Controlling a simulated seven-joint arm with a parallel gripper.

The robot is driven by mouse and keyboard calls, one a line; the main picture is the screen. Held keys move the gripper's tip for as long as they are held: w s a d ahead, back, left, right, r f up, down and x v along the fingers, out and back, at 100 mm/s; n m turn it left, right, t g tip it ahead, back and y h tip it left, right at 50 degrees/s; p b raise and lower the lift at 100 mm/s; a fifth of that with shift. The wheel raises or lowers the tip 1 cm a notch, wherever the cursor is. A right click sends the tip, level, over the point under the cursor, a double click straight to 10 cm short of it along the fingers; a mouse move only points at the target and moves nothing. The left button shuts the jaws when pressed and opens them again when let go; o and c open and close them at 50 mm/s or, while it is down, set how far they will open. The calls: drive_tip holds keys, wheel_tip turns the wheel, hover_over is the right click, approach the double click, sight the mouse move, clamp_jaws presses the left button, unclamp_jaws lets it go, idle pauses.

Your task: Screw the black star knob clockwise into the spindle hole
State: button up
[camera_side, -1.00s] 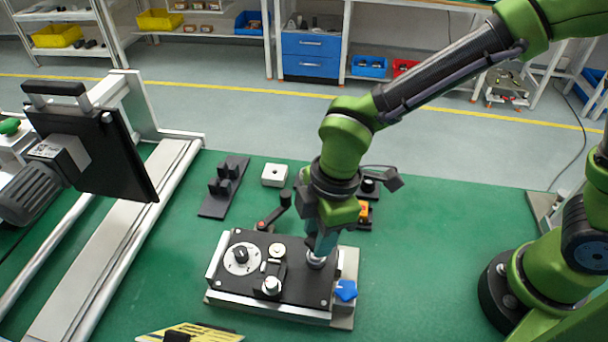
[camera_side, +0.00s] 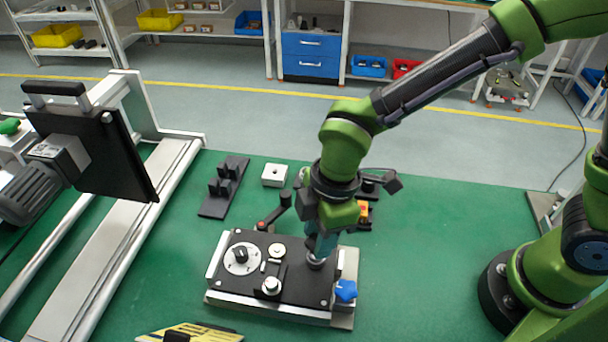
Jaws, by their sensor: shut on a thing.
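My gripper (camera_side: 318,256) points down at the right part of a black-topped fixture box (camera_side: 303,285) on the green table. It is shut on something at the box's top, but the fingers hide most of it. A silver round collar shows just under the fingertips. I cannot make out the black star knob or the spindle hole there. On the box's left is a white dial (camera_side: 242,259) with a black knob (camera_side: 240,255). A silver knob (camera_side: 271,285) sits at the front middle. A blue star knob (camera_side: 346,290) is at the box's right end.
A black rack (camera_side: 222,187) and a white block (camera_side: 275,175) stand behind the box. A black-handled crank (camera_side: 285,199) rises at its back edge. A metal frame with a black panel (camera_side: 95,150) is at left. The table right of the box is clear.

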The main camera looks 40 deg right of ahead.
drive_tip(key=shift+f, duration=0.3)
drive_tip(key=shift+f, duration=0.15)
drive_tip(key=shift+f, duration=0.2)
drive_tip(key=shift+f, duration=0.15)
idle(0.7)
drive_tip(key=m, duration=0.5)
drive_tip(key=shift+s+a+m+t+h, duration=0.1)
drive_tip(key=shift+m+t+h, duration=0.2)
drive_tip(key=shift+t, duration=0.1)
drive_tip(key=m, duration=0.6)
drive_tip(key=shift+a+t+h, duration=0.1)
drive_tip(key=shift+t+h, duration=0.2)
drive_tip(key=shift+h, duration=0.1)
drive_tip(key=shift+m, duration=0.5)
